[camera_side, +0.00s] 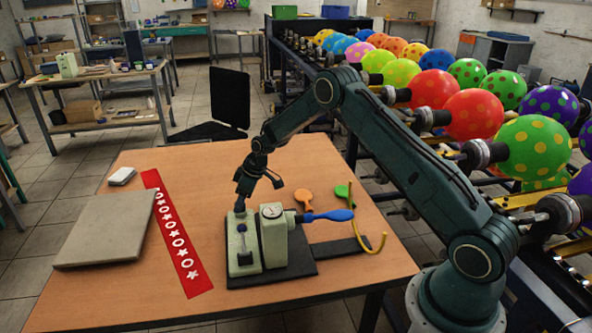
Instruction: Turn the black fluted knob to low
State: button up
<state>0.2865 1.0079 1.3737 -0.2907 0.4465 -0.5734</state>
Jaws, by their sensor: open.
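A pale green machine (274,243) with a round white dial stands on a black base plate on the orange-brown table. A small black part (243,229) shows on its left block; it may be the black fluted knob, but flutes and any low mark are too small to make out. My gripper (240,207) points down at the top of the left block, just above this black part. It is open, with nothing seen between the fingers. I cannot tell whether the fingers touch the machine or stand around the knob.
Orange (304,196) and green (341,191) flat balloons lie behind. A red printed strip (176,235) and grey slab (106,229) lie left. Racked balloons (433,88) stand beyond.

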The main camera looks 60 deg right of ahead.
jog(key=shift+w+f, duration=0.15)
jog(key=shift+f, duration=0.2)
jog(key=c, duration=1)
jog(key=shift+a, duration=0.1)
jog(key=shift+m+h, duration=0.6)
jog(key=shift+m, duration=0.9)
jog(key=o, duration=1)
